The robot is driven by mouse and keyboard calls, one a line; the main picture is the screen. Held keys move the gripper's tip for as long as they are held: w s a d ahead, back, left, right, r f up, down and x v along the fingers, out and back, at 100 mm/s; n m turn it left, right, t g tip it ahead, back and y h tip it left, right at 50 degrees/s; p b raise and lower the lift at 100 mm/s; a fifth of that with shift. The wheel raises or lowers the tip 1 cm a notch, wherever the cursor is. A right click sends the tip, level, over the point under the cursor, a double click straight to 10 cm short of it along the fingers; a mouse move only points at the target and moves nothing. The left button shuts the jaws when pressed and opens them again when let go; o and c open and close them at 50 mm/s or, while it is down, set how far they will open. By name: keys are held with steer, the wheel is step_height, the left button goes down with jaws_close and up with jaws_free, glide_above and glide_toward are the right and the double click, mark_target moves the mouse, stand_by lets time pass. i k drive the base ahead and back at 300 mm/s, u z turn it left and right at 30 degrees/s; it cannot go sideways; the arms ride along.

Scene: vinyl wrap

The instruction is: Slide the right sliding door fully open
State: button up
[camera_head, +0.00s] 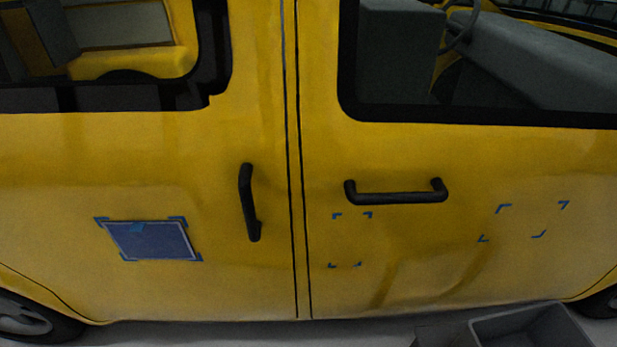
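The side of a yellow van fills the camera_head view. The sliding door (180,160) is the panel on the left, with a black vertical handle (249,203) near its right edge. Its right edge lies close along a dark vertical seam (296,180), and the door looks shut. The panel to the right, the front door (470,160), has a black horizontal handle (395,197). My gripper is not in this view.
A blue rectangular sheet (150,241) sits inside blue corner marks on the left panel. Two empty sets of blue corner marks are on the front door. A grey open bin (530,325) stands on the floor at the lower right. Wheels show at both lower corners.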

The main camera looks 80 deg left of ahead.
mark_target(206, 145)
steer(key=k, duration=0.25)
steer(key=u, duration=4.7)
steer(key=k, duration=0.75)
steer(key=z, duration=0.95)
steer(key=i, duration=0.55)
steer(key=z, duration=1.1)
steer(key=k, duration=0.5)
steer(key=u, duration=0.05)
